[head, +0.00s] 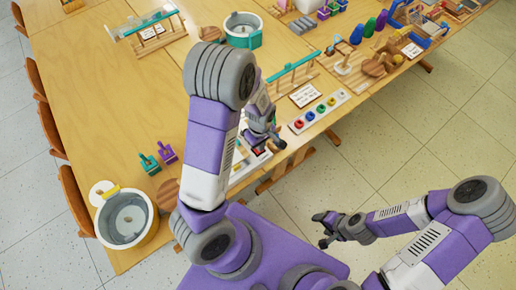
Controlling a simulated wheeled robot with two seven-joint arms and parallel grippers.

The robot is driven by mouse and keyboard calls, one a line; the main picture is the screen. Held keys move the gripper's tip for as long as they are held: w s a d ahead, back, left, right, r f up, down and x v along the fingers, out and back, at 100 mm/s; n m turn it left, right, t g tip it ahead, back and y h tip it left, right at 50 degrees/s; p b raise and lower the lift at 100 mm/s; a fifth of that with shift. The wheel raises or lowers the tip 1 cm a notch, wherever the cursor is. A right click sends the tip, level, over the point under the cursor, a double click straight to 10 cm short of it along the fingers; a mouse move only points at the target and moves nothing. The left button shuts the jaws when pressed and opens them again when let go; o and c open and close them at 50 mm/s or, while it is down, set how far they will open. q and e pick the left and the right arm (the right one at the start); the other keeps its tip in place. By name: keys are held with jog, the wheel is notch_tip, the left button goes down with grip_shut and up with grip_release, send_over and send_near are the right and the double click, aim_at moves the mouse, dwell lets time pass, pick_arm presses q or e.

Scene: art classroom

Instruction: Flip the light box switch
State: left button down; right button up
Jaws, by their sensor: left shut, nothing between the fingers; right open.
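A white flat box (239,175), which may be the light box, lies at the table's near edge, mostly hidden behind my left arm. A small red part shows beside it under the gripper. I cannot make out a switch. My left gripper (277,142) is shut and empty, over the near edge of the table close to this box; I cannot tell whether it touches anything. My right gripper (321,230) is open and empty, out over the floor away from the table.
A white strip with coloured rings (319,111) lies right of my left gripper. A grey tub (151,222) stands at the near left corner. Green and purple stamps (150,164) sit on the left.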

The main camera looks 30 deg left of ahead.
pick_arm(q)
jog(key=shift+f+b, duration=0.7)
jog(key=shift+f, duration=0.2)
dwell(0.9)
notch_tip(320, 180, up, 7)
jog(key=p, duration=0.6)
jog(key=shift+r+p, duration=0.1)
jog(key=shift+p, duration=0.25)
dwell(0.4)
